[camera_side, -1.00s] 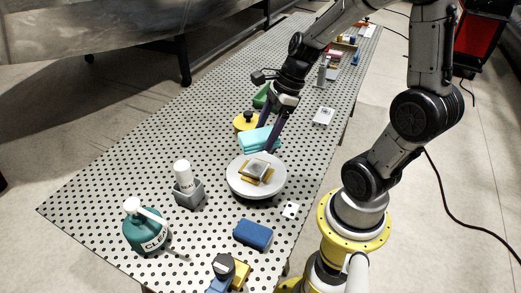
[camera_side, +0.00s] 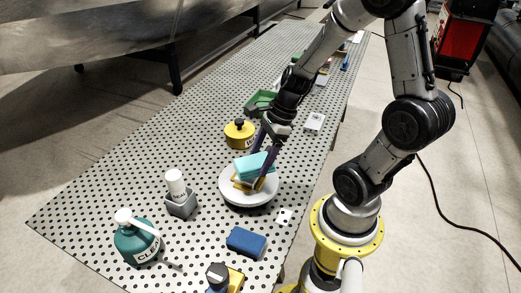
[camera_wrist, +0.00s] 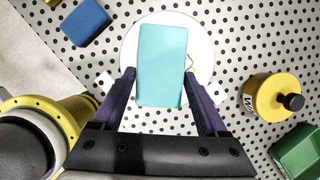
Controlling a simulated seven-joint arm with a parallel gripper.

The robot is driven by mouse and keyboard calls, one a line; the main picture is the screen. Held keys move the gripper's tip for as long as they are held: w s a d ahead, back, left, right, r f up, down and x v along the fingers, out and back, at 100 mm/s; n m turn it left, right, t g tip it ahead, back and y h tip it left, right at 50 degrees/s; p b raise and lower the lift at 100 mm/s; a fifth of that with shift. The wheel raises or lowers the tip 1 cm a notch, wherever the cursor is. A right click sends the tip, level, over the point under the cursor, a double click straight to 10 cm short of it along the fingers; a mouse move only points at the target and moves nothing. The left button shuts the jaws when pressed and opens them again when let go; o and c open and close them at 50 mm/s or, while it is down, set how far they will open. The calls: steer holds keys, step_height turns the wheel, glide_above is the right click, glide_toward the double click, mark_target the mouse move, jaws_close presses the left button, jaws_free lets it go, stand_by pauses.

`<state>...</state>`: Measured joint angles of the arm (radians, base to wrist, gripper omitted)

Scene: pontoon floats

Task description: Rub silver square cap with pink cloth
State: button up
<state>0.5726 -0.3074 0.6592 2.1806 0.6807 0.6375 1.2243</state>
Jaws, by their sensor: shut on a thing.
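In the wrist view the cloth (camera_wrist: 162,60) spans between the two purple fingers (camera_wrist: 160,74). The cloth is over a round white plate (camera_side: 236,200), which also shows in the wrist view (camera_wrist: 131,50). Part of a yellow holder (camera_side: 240,186) shows under the cloth on the plate. The silver square cap is hidden beneath the cloth now. I cannot tell whether the cloth touches it.
A yellow round container with a black knob (camera_side: 239,135) stands behind the plate, with a green bin (camera_side: 259,102) beyond. A blue sponge (camera_side: 246,242) lies in front. A white bottle in a grey holder (camera_side: 180,198) and a green cleaner bottle (camera_side: 135,238) stand left.

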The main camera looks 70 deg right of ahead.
mark_target(246, 161)
steer(key=shift+f, duration=0.85)
steer(key=shift+w+f, duration=0.55)
steer(key=shift+w, duration=0.05)
steer(key=shift+c, duration=1.4)
steer(key=shift+w, duration=1.5)
steer(key=shift+s, duration=2)
steer(key=shift+s+r, duration=0.1)
steer(key=shift+r, duration=4)
